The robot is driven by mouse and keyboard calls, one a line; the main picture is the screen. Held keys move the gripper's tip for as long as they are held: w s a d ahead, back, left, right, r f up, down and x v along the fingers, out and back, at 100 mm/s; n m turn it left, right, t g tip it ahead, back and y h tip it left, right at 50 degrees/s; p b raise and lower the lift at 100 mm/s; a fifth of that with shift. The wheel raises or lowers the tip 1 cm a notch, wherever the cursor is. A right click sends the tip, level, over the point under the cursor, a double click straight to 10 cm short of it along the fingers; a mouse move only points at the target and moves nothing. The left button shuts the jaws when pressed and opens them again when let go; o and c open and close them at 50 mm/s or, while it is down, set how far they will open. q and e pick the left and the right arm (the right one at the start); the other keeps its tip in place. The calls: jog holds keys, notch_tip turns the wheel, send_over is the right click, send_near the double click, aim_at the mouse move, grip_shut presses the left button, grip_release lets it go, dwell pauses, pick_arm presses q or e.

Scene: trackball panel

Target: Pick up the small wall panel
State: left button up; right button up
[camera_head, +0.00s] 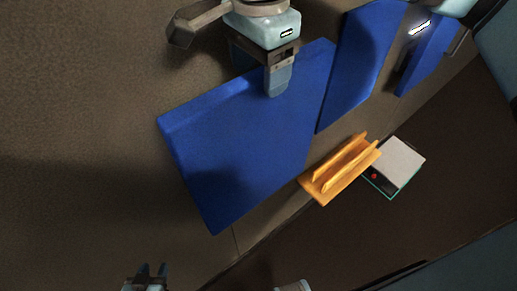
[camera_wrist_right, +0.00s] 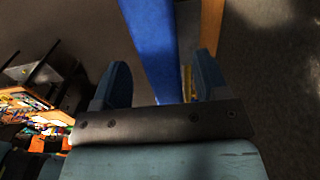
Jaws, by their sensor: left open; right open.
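Several blue panels show in the head view: a large one (camera_head: 250,145) in the middle, a narrower one (camera_head: 362,62) to its right and another (camera_head: 432,52) at the upper right. I cannot tell which is the small wall panel. My right gripper (camera_head: 279,85) is at the upper edge of the large panel, one finger in front of its face, the other hidden. In the right wrist view, my right gripper (camera_wrist_right: 162,68) is open, with a blue panel (camera_wrist_right: 153,35) between and beyond its fingers. My left gripper (camera_head: 152,272) is open and empty at the bottom left, apart from the panels.
An orange slotted piece (camera_head: 340,172) lies right of the large panel. Beside it is a pale box (camera_head: 402,160) with a red ball (camera_head: 374,176). The brown surface (camera_head: 80,130) at the left is clear. Cluttered shelves (camera_wrist_right: 40,110) show in the wrist view.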

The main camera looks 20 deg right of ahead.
notch_tip(320, 180, down, 3)
jog(key=shift+w+r, duration=0.1)
pick_arm(q)
jog(key=shift+r, duration=0.5)
jog(key=shift+f, duration=0.25)
jog(key=shift+f+b, duration=0.55)
jog(key=shift+b, duration=0.05)
pick_arm(e)
jog(key=shift+f, duration=0.25)
pick_arm(q)
jog(key=shift+f, duration=0.1)
pick_arm(e)
grip_shut()
